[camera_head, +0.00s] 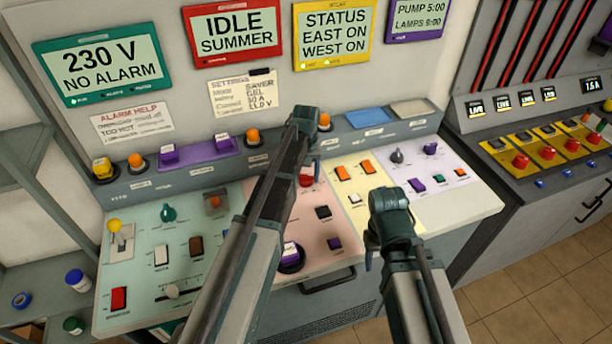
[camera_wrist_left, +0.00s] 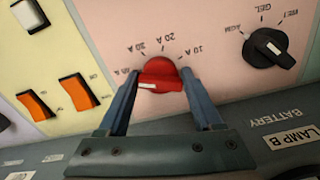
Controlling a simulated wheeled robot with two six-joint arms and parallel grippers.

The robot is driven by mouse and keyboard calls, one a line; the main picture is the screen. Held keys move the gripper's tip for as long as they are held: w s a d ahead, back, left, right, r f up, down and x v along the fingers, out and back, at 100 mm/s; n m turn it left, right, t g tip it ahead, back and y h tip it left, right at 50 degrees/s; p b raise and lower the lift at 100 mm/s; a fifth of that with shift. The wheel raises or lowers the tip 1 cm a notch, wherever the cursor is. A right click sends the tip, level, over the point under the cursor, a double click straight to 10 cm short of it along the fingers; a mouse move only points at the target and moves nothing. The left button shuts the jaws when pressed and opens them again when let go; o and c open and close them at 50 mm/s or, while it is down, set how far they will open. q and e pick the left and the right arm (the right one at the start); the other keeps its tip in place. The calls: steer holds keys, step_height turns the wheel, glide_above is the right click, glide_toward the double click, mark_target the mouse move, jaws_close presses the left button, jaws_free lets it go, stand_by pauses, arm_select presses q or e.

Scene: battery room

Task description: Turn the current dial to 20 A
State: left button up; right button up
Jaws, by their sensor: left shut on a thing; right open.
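The red current dial (camera_wrist_left: 160,80) is on the pink panel, with 10 A, 20 A and 30 A printed around it and another label at the left partly hidden. Its white mark lies toward the left, near that label and away from 20 A. My left gripper (camera_wrist_left: 160,76) is shut on the dial, one finger on each side. In the head view the dial (camera_head: 307,180) is partly hidden under my left gripper (camera_head: 306,168). My right gripper (camera_head: 369,262) is open and empty over the front of the yellow panel.
A black battery knob (camera_wrist_left: 270,47) is beside the dial in the wrist view. Orange switches (camera_head: 341,173) are on the yellow panel. A handwritten settings note (camera_head: 242,94) hangs above the console. Shelves with jars (camera_head: 76,279) are at the left.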

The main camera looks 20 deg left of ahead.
arm_select(q)
steer(key=shift+m, duration=0.4)
steer(key=m, duration=0.3)
steer(key=shift+m, duration=0.4)
steer(key=m, duration=0.9)
steer(key=shift+m, duration=2.1)
steer(key=o, duration=1.2)
